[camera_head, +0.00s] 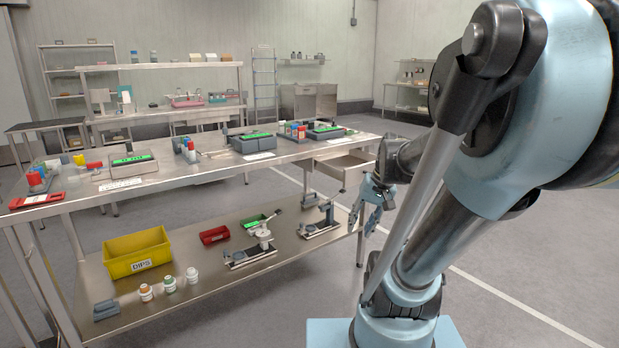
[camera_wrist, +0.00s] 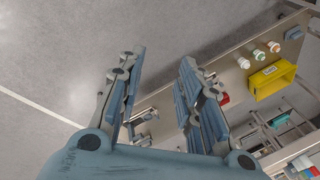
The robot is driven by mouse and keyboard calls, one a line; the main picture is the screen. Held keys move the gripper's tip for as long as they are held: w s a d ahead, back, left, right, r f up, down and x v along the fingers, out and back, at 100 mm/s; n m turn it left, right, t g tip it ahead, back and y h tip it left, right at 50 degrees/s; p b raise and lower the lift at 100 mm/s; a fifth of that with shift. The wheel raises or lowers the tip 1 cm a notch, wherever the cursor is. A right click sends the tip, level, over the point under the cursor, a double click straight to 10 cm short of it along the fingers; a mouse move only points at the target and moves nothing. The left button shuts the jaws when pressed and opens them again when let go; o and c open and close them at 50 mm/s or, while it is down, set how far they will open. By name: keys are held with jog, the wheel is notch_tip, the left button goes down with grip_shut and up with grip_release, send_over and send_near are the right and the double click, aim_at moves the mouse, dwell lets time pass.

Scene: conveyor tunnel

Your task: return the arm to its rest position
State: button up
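My gripper (camera_head: 365,208) hangs off the right end of the steel workbench (camera_head: 215,170) in the head view, with its fingers pointing down. It is near the bench's right end, in front of the open drawer (camera_head: 344,164). In the wrist view my gripper (camera_wrist: 163,70) has its two fingers spread wide apart with nothing between them. Grey floor shows between the fingertips. My arm fills the right side of the head view and hides what is behind it.
The lower shelf (camera_head: 200,300) bears a yellow bin (camera_head: 137,252) marked DIPS, a red bin (camera_head: 214,236), white bottles and two grey devices. The benchtop holds several trays and small items. The floor (camera_head: 530,270) to the right of the bench is clear where visible.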

jog(key=s+d+f+n+h, duration=0.1)
jog(key=s+d+f+h, duration=0.2)
jog(key=s, duration=0.5)
notch_tip(320, 180, down, 2)
jog(key=shift+d, duration=0.5)
jog(key=shift+w+f, duration=0.2)
jog(key=shift+w, duration=0.2)
